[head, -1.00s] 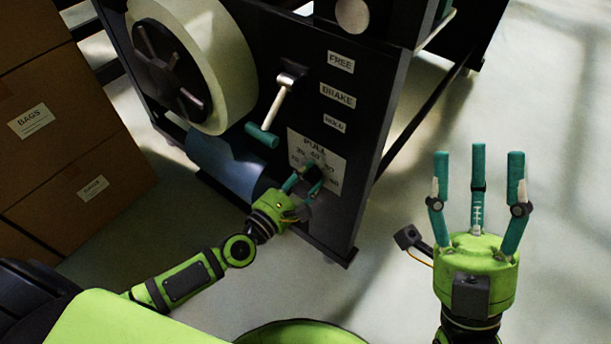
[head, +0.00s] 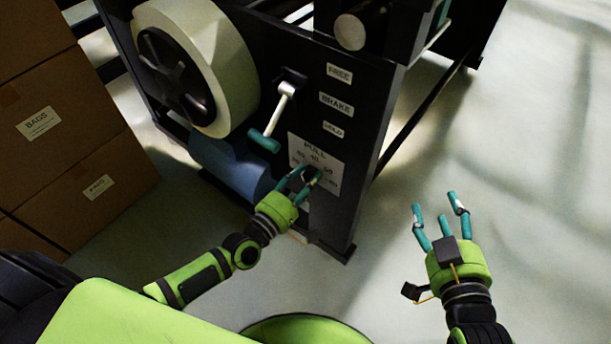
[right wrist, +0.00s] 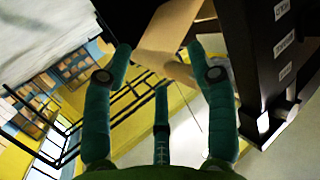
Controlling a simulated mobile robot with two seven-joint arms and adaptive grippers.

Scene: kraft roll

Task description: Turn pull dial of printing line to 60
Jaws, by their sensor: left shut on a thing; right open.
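The printing line (head: 350,130) is a black machine panel with a white PULL scale plate (head: 328,152) low on its face. The dark pull dial (head: 311,174) sits on that plate, mostly hidden by my fingers. My left gripper (head: 304,177) is shut on the dial from the front. The dial's pointer and exact reading are hidden, and the plate's numbers are partly covered. My right gripper (head: 440,212) is open and empty, well right of the machine above the floor. Its spread fingers also show in the right wrist view (right wrist: 163,85).
A lever with a teal grip (head: 264,141) hangs above the dial, left of the FREE, BRAKE and HOLD labels (head: 336,104). A large paper roll (head: 232,60) is mounted at upper left. Cardboard boxes (head: 65,140) stand at the left. The floor (head: 500,150) on the right is clear.

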